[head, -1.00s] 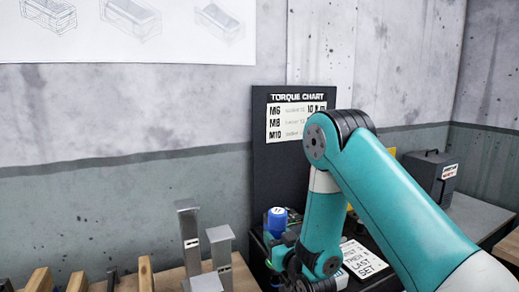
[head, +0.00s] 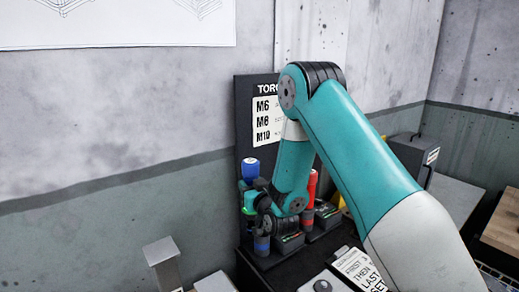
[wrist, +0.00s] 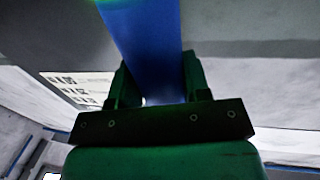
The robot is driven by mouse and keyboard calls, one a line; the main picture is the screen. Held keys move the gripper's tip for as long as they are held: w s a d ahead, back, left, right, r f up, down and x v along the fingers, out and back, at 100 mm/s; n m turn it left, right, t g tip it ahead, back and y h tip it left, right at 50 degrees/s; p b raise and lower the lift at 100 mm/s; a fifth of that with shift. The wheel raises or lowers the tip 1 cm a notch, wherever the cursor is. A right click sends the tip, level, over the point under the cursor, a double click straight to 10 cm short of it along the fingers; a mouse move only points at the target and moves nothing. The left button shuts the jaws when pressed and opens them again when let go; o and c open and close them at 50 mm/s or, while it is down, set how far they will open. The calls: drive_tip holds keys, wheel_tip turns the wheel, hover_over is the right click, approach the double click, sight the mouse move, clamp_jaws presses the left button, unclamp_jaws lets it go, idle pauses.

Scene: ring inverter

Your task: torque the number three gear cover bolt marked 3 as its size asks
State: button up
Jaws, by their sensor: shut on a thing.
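My gripper (head: 256,200) is at the tool rack below the torque chart, partly hidden by my own wrist. It is shut on an upright tool with a blue handle (head: 250,168). The same blue handle (wrist: 145,45) runs between the two fingers in the wrist view, where my gripper (wrist: 155,85) closes on it. The tool's lower end is mostly hidden, so I cannot tell whether it is clear of its holder. The torque chart (head: 265,122) lists M6, M8 and M10, its right part covered by my arm. No gear cover or bolt marked 3 shows.
A red-handled tool (head: 312,188) stands in the rack just right of my wrist. A white card (head: 360,268) with black writing lies in front. A dark box (head: 412,155) stands on a grey bench at right. A grey metal post (head: 161,252) rises at lower left.

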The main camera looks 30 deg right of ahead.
drive_tip(key=d+r+h+p, duration=0.1)
drive_tip(key=d+r+p, duration=0.1)
drive_tip(key=d+r, duration=0.2)
drive_tip(key=shift+w+d+r+m, duration=0.3)
drive_tip(key=shift+w+r+m, duration=0.15)
drive_tip(key=shift+r, duration=0.3)
drive_tip(key=shift+s, duration=0.1)
wheel_tip(320, 180, down, 17)
drive_tip(key=b, duration=1.6)
drive_tip(key=shift+r+b, duration=0.2)
drive_tip(key=shift+b, duration=0.1)
drive_tip(key=shift+f, duration=0.2)
drive_tip(key=o, duration=1.1)
drive_tip(key=shift+o, duration=0.2)
drive_tip(key=shift+s+f, duration=0.1)
